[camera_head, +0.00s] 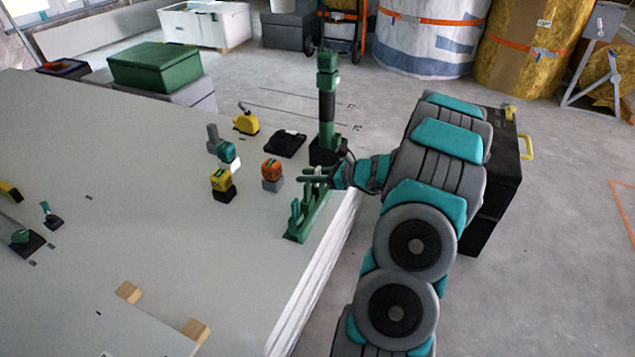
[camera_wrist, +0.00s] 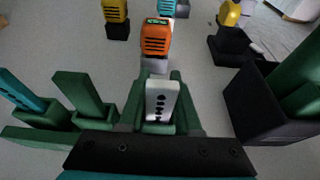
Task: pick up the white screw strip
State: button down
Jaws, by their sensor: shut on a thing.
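The white screw strip (camera_wrist: 161,101) stands upright in the wrist view, a pale piece with a row of dark holes. My gripper (camera_wrist: 160,98) has a green finger on each side of it and is shut on it. The strip's lower end is by a green holder; I cannot tell whether it still sits in its slot. The green rack (camera_head: 305,220) stands near the table's right edge in the head view, with my gripper (camera_head: 316,178) over its far end. The strip is not clearly visible there.
An orange tool (camera_wrist: 155,38) on a grey block stands just beyond the strip. A dark stand with a green post (camera_head: 326,105) is close behind my gripper. Other tools, including a yellow one (camera_head: 222,181), stand to the left. The table (camera_head: 130,220) has bare room in front.

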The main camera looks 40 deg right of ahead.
notch_tip(320, 180, up, 10)
jog(key=p, duration=0.1)
dwell(0.5)
dwell(0.4)
jog(key=s+d+p, duration=0.3)
jog(key=s, duration=0.2)
jog(key=shift+s+d, duration=0.15)
jog(key=shift+s, duration=0.2)
dwell(0.7)
